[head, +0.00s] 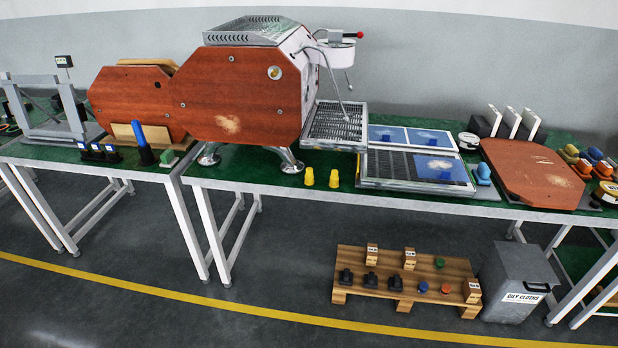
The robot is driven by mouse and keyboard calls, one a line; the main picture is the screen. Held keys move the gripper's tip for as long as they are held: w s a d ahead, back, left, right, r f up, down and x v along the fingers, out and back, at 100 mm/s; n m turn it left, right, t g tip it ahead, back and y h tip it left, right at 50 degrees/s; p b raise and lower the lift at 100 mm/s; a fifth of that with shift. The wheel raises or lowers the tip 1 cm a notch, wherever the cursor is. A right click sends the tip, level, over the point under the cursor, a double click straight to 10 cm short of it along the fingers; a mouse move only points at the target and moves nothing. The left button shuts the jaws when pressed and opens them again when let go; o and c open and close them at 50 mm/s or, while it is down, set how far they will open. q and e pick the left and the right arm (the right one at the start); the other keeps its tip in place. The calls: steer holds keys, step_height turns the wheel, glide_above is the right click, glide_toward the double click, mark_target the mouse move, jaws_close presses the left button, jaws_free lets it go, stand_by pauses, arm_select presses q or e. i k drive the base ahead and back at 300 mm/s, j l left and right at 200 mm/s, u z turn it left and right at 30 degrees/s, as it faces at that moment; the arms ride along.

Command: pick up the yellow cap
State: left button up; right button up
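Two small yellow caps stand side by side near the front edge of the green-topped table, right of the espresso machine's front foot. The left yellow cap (309,176) and the right yellow cap (334,178) both look upright, with a small gap between them. Which one the task means cannot be told. The espresso machine (240,100) with its red-brown side panel stands behind and to the left of them. Neither of my grippers shows in the head view.
The green table (270,187) has free room around the caps. Right of them lies a framed tray (376,183) with a grille and blue pads. A red-brown panel (530,172) lies farther right. On the floor are a wooden pallet (350,257) and a grey oily-cloths bin (512,285).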

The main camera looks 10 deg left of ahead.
mark_target(309, 180)
steer(key=i+l+u, duration=0.1)
steer(key=i+u, duration=0.15)
steer(key=u, duration=0.2)
steer(key=i+l+u, duration=0.2)
steer(key=u, duration=0.3)
steer(key=i+l+u, duration=0.1)
steer(key=i+l, duration=0.25)
steer(key=i+l+u, duration=0.15)
steer(key=i+l, duration=0.15)
steer(key=l, duration=0.15)
steer(key=i+l, duration=0.25)
steer(key=l, duration=0.15)
steer(key=i+l, duration=0.25)
steer(key=l, duration=0.15)
